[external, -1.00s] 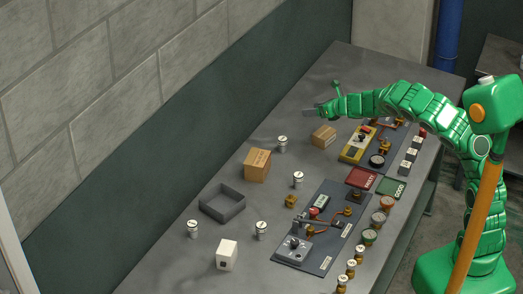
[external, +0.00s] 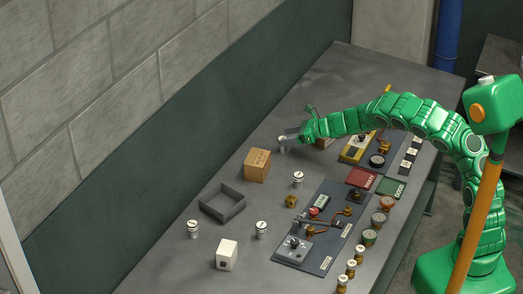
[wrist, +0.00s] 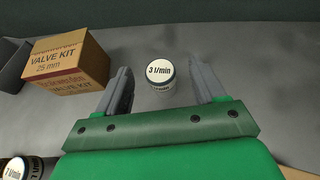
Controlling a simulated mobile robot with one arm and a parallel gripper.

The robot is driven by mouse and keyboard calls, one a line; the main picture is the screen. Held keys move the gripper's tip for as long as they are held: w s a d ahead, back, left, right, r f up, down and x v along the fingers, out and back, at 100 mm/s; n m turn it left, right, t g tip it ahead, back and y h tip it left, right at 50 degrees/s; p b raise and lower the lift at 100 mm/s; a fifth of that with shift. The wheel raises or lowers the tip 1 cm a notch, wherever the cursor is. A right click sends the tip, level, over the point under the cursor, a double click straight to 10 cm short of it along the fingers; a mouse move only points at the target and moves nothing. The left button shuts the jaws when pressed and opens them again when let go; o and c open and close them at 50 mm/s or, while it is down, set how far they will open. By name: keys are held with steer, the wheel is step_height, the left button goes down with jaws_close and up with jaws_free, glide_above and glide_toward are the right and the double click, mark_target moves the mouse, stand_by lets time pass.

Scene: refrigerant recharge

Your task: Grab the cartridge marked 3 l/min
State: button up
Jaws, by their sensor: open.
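The cartridge marked 3 l/min (wrist: 160,73) is a white-topped cylinder standing upright on the grey table. In the wrist view it is just ahead of and between the tips of my open gripper (wrist: 163,85), with a gap on both sides. In the external view my gripper (external: 290,138) is at the same cartridge (external: 282,147), partly covering it. The fingers are not closed on it. How high the fingers are above the table is hard to tell.
A cardboard valve kit box (wrist: 68,60) stands close to the left of the gripper; it also shows in the external view (external: 257,165). Other white-topped cartridges stand nearby (external: 298,178), (external: 192,228). A grey open tray (external: 222,203) lies further toward the front left.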

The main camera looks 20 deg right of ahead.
mark_target(280, 138)
steer(key=shift+w+a+f, duration=0.4)
steer(key=shift+a+f, duration=0.35)
steer(key=shift+x, duration=1)
steer(key=shift+w+a+f, duration=0.25)
steer(key=shift+a, duration=0.1)
steer(key=shift+r, duration=0.1)
steer(key=c, duration=1.1)
